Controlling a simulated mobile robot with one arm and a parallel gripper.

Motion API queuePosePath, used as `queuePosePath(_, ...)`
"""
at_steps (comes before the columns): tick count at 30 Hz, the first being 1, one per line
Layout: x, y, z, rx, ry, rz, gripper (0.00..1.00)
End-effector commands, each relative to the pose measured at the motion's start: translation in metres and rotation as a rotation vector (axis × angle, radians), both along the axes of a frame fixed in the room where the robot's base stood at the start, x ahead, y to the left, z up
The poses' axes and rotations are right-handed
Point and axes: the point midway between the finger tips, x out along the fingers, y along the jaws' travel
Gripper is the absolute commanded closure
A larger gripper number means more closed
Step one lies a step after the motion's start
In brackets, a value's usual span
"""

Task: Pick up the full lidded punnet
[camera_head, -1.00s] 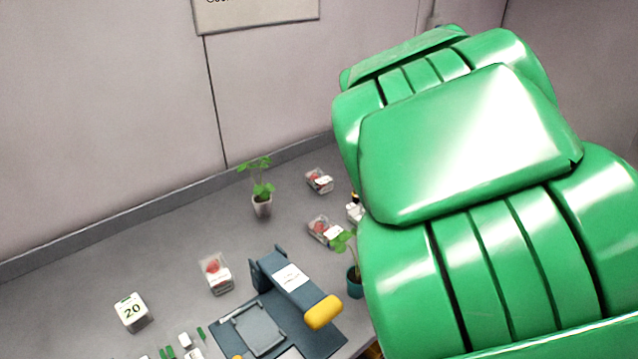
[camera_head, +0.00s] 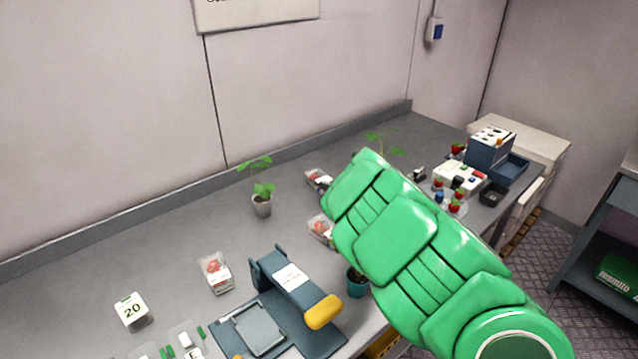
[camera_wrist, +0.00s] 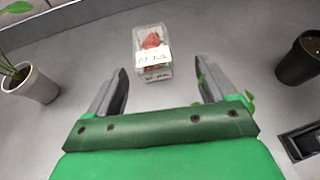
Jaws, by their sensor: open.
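A clear punnet (camera_wrist: 152,62) with red berries and a white label shows in the wrist view, upright on the grey bench. It lies ahead of my gripper (camera_wrist: 161,74), roughly between the lines of its two fingers and apart from them. The fingers are spread and hold nothing. In the head view, three punnets with red berries stand on the bench: a left one (camera_head: 216,272), a middle one (camera_head: 320,228) and a far one (camera_head: 317,179). My green arm partly covers the middle and far ones and hides my fingers there. I cannot tell which one the wrist view shows.
A white-potted plant (camera_wrist: 31,84) and a dark pot (camera_wrist: 300,58) flank the punnet in the wrist view. A blue press-like device (camera_head: 292,283) stands at the bench front, near a teal pot (camera_head: 357,284). Boxes and loose berries crowd the right end. The wall borders the back.

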Motion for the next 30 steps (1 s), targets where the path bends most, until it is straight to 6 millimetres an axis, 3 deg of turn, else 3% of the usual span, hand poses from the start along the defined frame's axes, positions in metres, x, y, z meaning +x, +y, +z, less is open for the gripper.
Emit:
queuePosePath(3, -0.005, 0.010, -0.013, -0.021, -0.017, 0.061, 0.15)
queuePosePath(8, -0.006, 0.015, -0.018, -0.029, -0.026, 0.084, 0.15)
queuePosePath(30, 0.023, 0.034, -0.031, -0.026, -0.023, 0.078, 0.15)
